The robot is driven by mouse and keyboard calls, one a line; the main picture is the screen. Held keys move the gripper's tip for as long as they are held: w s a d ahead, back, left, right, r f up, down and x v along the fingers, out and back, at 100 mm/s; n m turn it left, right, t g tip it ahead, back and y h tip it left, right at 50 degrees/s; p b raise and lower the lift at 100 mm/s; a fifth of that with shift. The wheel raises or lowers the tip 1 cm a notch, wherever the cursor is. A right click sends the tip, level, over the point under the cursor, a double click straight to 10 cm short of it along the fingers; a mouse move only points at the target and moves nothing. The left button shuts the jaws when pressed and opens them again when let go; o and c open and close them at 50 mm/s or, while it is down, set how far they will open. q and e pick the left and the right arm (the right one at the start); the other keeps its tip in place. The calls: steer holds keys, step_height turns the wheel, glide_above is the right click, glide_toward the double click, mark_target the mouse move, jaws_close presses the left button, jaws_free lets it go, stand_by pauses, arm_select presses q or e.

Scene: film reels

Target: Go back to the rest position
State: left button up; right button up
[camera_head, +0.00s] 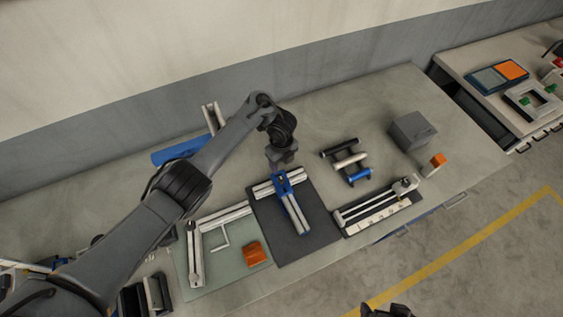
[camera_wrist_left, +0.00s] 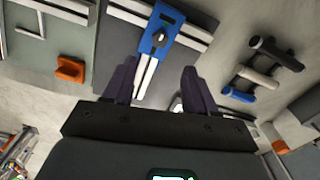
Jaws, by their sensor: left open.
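My left gripper (camera_head: 283,161) hangs at the end of my left arm, above the worktable near the far end of a dark mat (camera_head: 312,238). In the left wrist view its two fingers (camera_wrist_left: 160,72) are spread with nothing between them. A blue clamp-like piece with silver rails (camera_head: 283,183) lies on the mat below the gripper; it also shows beyond the fingers in the left wrist view (camera_wrist_left: 159,35). A dark part at the bottom edge of the head view looks like the tip of my right arm (camera_head: 385,311), mostly cut off.
A green mat (camera_head: 225,275) holds silver rails and an orange block (camera_head: 251,254). Black, white and blue rollers (camera_head: 346,160) sit on a rack. A slotted rail fixture (camera_head: 378,209) and a grey box (camera_head: 411,131) stand to the right. A second table (camera_head: 485,62) is beyond.

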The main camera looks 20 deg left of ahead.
arm_select(q)
steer(key=s+d+f+n+t+p, duration=0.35)
steer(key=s+d+n, duration=0.25)
steer(key=s+n, duration=0.35)
steer(key=s+a+r+n+p, duration=0.1)
steer(key=s+a+r+n, duration=0.2)
steer(key=s, duration=0.4)
steer(key=s+a+r+n+p, duration=0.2)
steer(key=s+a+r+n, duration=0.1)
steer(key=s+r+n, duration=0.2)
steer(key=s+a+r+n+p, duration=0.1)
steer(key=s+a+r+n, duration=0.2)
steer(key=s, duration=0.7)
step_height(320, 180, up, 4)
steer(key=shift+s+a+r+n+p, duration=0.2)
steer(key=shift+a+n+p, duration=0.15)
steer(key=shift+n, duration=0.6)
